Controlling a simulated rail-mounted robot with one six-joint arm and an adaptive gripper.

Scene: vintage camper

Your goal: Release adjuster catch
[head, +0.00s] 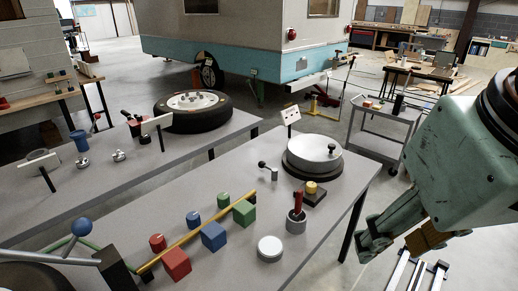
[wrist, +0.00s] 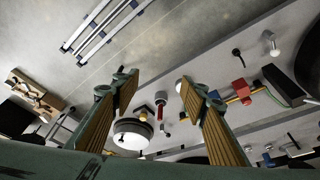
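No part is plainly marked as the adjuster catch, and I cannot tell which one it is. Candidates on the near bench are a silver drum (head: 312,157) with a black knob on top, a yellow knob (head: 311,187) on a dark block beside it, and a small lever with a black ball end (head: 264,167). A red handle (head: 298,202) stands upright in a grey cup. The drum also shows in the wrist view (wrist: 132,134), low between the fingers. My gripper (wrist: 158,98) is open and empty, fingers wide apart. In the head view it hangs right of the bench.
Red, blue and green blocks (head: 213,236) line a yellow rod on the near bench, with a white round disc (head: 270,249) nearby. A far bench holds a tyred wheel (head: 193,108). A grey trolley (head: 385,122) stands behind. Floor is open between bench and trolley.

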